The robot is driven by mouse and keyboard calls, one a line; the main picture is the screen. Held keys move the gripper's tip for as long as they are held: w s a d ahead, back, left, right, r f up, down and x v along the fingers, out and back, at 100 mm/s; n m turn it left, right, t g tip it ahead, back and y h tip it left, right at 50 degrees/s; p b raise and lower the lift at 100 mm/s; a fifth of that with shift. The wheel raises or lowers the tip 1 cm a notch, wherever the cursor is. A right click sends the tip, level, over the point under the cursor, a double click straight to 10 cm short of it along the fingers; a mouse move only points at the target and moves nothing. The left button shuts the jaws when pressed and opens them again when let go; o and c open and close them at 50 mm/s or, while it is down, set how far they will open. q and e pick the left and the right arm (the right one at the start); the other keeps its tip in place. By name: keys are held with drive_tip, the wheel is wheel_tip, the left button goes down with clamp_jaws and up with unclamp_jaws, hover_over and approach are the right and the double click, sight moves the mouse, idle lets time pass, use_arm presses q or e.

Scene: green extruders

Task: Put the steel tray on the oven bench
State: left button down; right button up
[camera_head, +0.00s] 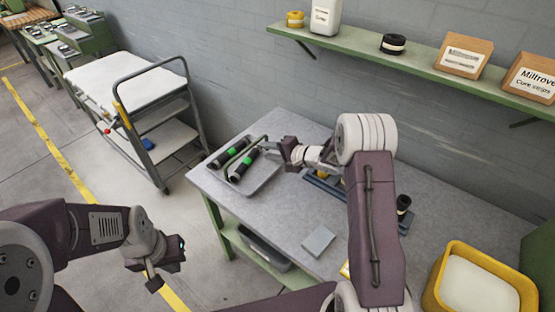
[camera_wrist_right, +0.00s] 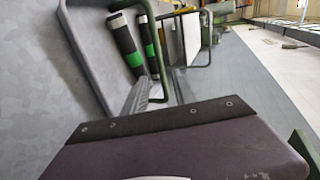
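The steel tray (camera_head: 262,182) lies on the grey-topped bench (camera_head: 230,203) near its left end. It holds two black rolls with green bands (camera_head: 243,166) and has a green loop handle. My right gripper (camera_head: 263,148) is low at the tray's right side, close to the handle. My left gripper (camera_head: 168,268) is open and empty, left of the bench. No oven is clearly identifiable.
A white-topped trolley (camera_head: 125,88) stands at the left beyond clear floor. Green benches (camera_head: 60,45) stand far left. A wall shelf (camera_head: 360,45) hangs above the bench. A yellow bin (camera_head: 440,290) is at the right, and a grey square plate (camera_head: 318,241) lies on the bench.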

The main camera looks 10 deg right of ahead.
drive_tip(key=s+d+n+g+h, duration=0.2)
drive_tip(key=s+d+n+h, duration=0.2)
drive_tip(key=s+d+h, duration=0.3)
drive_tip(key=s+a+f+n+g+h, duration=0.1)
drive_tip(key=s+a+n+g, duration=0.2)
drive_tip(key=s, duration=2.2)
drive_tip(key=n+g, duration=0.3)
drive_tip(key=g, duration=0.1)
drive_tip(key=shift+f, duration=0.25)
